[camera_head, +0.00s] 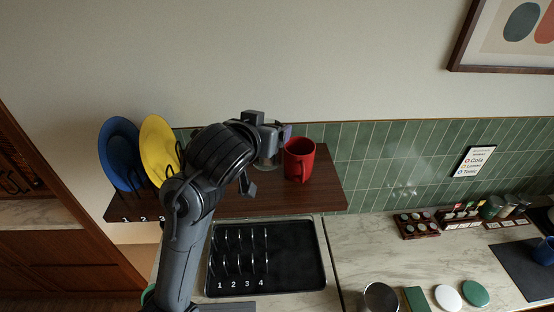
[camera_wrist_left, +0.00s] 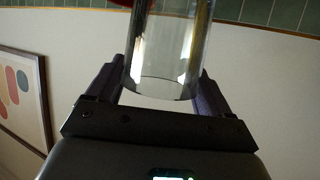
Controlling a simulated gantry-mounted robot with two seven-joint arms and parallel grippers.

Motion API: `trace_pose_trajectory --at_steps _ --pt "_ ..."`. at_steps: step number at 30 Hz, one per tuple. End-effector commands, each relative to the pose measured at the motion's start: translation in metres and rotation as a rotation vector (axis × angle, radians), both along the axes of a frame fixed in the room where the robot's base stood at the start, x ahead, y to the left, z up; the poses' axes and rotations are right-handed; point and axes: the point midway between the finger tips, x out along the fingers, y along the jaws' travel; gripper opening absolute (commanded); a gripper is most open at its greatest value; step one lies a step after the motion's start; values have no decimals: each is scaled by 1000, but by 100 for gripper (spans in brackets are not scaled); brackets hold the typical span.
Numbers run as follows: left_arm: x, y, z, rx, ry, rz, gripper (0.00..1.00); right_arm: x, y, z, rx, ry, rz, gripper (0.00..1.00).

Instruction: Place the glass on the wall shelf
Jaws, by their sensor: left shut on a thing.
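The wall shelf (camera_head: 322,193) is a dark wooden board on the tiled wall. My left gripper (camera_head: 273,142) is over the shelf, just left of the red mug. It is shut on the clear glass (camera_wrist_left: 165,45), which stands between the two fingers in the left wrist view. In the head view the glass (camera_head: 266,163) is mostly hidden behind my left wrist. I cannot tell whether its base touches the shelf. My right gripper is not in view.
On the shelf, a red mug (camera_head: 299,160) stands close to the right of the gripper. A blue plate (camera_head: 120,153) and a yellow plate (camera_head: 158,147) stand at the left end. Below are a black numbered tray (camera_head: 295,277) and the marble counter (camera_head: 365,240). The shelf's right end is bare.

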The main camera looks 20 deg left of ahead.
Motion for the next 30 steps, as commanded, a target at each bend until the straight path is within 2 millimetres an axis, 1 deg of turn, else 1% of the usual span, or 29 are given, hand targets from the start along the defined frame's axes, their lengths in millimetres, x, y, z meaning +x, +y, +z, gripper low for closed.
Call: trace_pose_trajectory --at_steps 6,10,16,21,24,30 --pt "0 1 -32 4 4 1 12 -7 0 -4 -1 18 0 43" --pt "0 1 -49 2 2 0 12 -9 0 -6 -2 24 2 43" --pt "0 1 -61 1 0 0 12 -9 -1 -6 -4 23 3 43" --pt "0 1 -82 4 1 -1 12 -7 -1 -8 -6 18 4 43" --pt "0 1 -91 2 1 -1 12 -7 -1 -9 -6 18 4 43" --pt "0 0 -94 -2 -1 -1 12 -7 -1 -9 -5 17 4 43"
